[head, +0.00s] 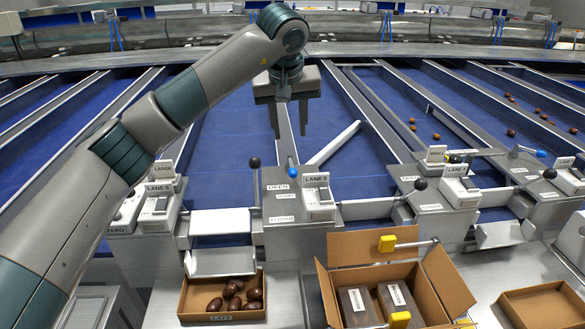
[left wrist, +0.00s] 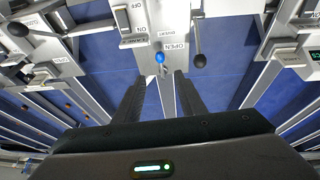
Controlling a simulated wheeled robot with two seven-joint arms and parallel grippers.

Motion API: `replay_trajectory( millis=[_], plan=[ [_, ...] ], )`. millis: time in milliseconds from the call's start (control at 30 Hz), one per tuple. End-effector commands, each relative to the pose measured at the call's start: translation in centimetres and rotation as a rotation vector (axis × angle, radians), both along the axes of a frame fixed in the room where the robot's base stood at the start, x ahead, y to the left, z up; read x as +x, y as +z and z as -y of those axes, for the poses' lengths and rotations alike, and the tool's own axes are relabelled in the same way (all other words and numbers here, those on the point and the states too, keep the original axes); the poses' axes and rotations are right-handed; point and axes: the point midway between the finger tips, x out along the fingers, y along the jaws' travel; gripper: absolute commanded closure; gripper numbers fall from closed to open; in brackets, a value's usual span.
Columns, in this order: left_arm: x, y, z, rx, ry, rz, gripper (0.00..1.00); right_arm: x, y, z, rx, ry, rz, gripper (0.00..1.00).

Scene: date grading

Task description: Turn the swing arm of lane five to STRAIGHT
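The lane five console (head: 317,195), marked LANE 5, stands in the middle of the head view. The pale swing arm (head: 333,143) lies slantwise across the blue belt just behind it, its far end toward the right. A blue knob (head: 292,172) stands at the console's back left; it also shows in the left wrist view (left wrist: 160,57). My left gripper (head: 289,134) is open and empty, pointing down behind the blue knob. In the left wrist view its fingertips (left wrist: 159,78) are on either side of the knob's line, and no contact shows. My right gripper is out of view.
A black-knobbed lever (head: 254,162) stands close to the left of the blue knob, beside an OPEN label. A box of dark dates (head: 222,316), an open carton (head: 345,249) and a shallow tray (head: 510,310) are in front. Other lanes' consoles (head: 157,205) stand on both sides.

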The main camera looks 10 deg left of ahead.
Motion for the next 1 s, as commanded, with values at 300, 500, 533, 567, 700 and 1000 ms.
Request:
replay_trajectory(
  millis=[300,500,533,567,700,1000],
  plan=[
    [1.4,-3.2,0.0,0.000,0.000,-0.005,0.63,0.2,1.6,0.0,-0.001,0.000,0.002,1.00],
    [2.7,-6.5,0.0,-0.002,0.000,-0.006,0.63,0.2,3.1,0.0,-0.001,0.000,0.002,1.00],
    [2.9,-6.9,0.0,-0.001,0.001,-0.005,0.63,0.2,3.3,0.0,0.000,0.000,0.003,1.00],
    [3.1,-7.4,0.0,-0.002,0.000,-0.005,0.63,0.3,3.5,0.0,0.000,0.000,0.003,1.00],
    [4.1,-9.8,0.0,-0.001,0.001,-0.005,0.63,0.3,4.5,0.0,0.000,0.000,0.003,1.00],
    [6.0,-14.0,-0.1,-0.002,0.000,-0.003,0.63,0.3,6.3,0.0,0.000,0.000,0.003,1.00]
  ],
)
